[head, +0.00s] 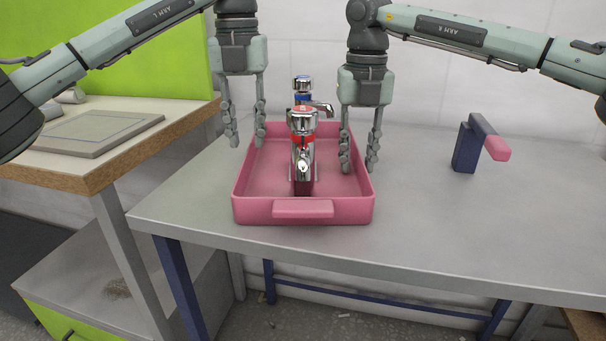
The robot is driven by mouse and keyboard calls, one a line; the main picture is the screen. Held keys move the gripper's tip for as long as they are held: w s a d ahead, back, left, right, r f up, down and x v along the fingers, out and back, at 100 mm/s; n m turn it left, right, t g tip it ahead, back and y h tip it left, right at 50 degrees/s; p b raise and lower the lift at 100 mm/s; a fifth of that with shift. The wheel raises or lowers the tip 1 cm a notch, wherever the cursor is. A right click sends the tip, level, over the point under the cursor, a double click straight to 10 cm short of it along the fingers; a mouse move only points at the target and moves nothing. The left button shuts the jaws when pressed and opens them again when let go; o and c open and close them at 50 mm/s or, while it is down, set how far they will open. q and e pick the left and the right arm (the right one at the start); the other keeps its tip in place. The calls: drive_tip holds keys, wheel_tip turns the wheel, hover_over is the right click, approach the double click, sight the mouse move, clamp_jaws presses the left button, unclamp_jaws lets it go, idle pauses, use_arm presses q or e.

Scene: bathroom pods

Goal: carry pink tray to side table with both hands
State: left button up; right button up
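The pink tray (248,211) sits on the grey table near its left end, with a pink handle lip at its front. Two chrome taps stand in it: one with a red band (302,150) in front and one with a blue band (303,86) behind. My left gripper (247,146) is open at the tray's left wall, one finger on each side. My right gripper (358,171) is open at the right wall, one finger inside and one outside. I cannot tell whether any finger touches the tray.
A grey board (98,133) and grey rolls (70,96) lie on the side table; its front strip is bare. A dark blue stand with a pink-tipped arm (466,148) stands right of the tray on the grey table (450,220). A green panel (110,50) rises behind the side table.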

drive_tip(key=shift+r, duration=0.15)
use_arm(q)
wheel_tip(320, 180, up, 8)
drive_tip(key=shift+f, duration=0.2)
use_arm(e)
wheel_tip(320, 180, up, 12)
idle(0.4)
